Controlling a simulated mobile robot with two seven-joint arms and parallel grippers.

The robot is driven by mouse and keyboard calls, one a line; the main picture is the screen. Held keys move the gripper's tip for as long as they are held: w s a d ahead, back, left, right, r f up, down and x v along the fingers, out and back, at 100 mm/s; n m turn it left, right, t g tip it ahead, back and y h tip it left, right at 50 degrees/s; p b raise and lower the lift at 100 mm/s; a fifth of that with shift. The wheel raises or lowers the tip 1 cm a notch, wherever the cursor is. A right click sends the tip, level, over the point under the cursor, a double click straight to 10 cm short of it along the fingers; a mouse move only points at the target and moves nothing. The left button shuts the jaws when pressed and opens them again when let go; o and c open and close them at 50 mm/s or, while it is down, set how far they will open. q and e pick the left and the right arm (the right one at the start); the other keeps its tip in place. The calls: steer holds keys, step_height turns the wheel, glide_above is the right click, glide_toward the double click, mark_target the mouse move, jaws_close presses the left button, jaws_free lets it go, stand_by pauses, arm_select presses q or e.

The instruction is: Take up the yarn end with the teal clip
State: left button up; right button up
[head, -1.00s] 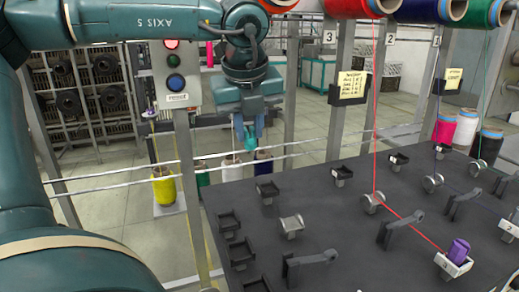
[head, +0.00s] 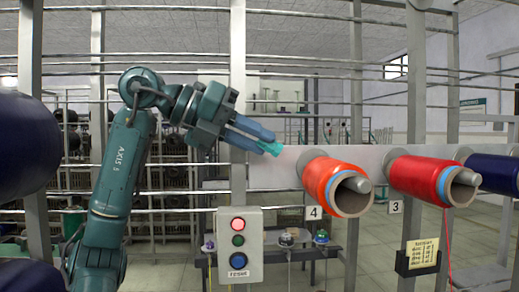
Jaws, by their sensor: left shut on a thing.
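My left gripper (head: 264,143) is raised at the centre of the head view, fingers pointing right and slightly down. It is shut on the teal clip (head: 276,149), whose tip shows beyond the fingertips. The clip is just left of the orange yarn spool (head: 332,184) above the number 4 label, in front of a pale panel. I cannot make out a loose yarn end on this spool or in the clip. My right gripper is not in view.
A red spool (head: 430,178) with a hanging red yarn and a dark blue spool (head: 495,173) stand to the right. A control box (head: 239,245) with a lit red lamp is below the gripper. Rails and posts cross the view. Large dark blue rounded shapes (head: 22,145) fill the left edge.

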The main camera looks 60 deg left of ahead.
mark_target(276, 153)
arm_select(q)
steer(key=shift+s+d+f+x, duration=0.1)
steer(key=shift+d+x, duration=0.05)
steer(key=shift+x, duration=0.8)
steer(key=shift+s+d+f+x, duration=0.15)
steer(key=shift+d+x, duration=0.05)
steer(key=shift+x, duration=0.75)
steer(key=shift+s+d+f+x, duration=0.1)
steer(key=shift+d+x, duration=0.05)
steer(key=shift+x, duration=0.8)
steer(key=shift+w+d+f+b, duration=0.2)
steer(key=shift+w+f+b, duration=0.05)
steer(key=shift+w+b, duration=0.1)
steer(key=shift+w+a+r+v, duration=0.15)
steer(key=shift+v, duration=0.85)
steer(key=shift+w+a+r+v, duration=0.1)
steer(key=shift+a+r+v, duration=0.05)
steer(key=shift+v, duration=0.8)
steer(key=shift+w+a+r+v, duration=0.1)
steer(key=shift+w+r+v, duration=0.05)
steer(key=shift+v, duration=0.85)
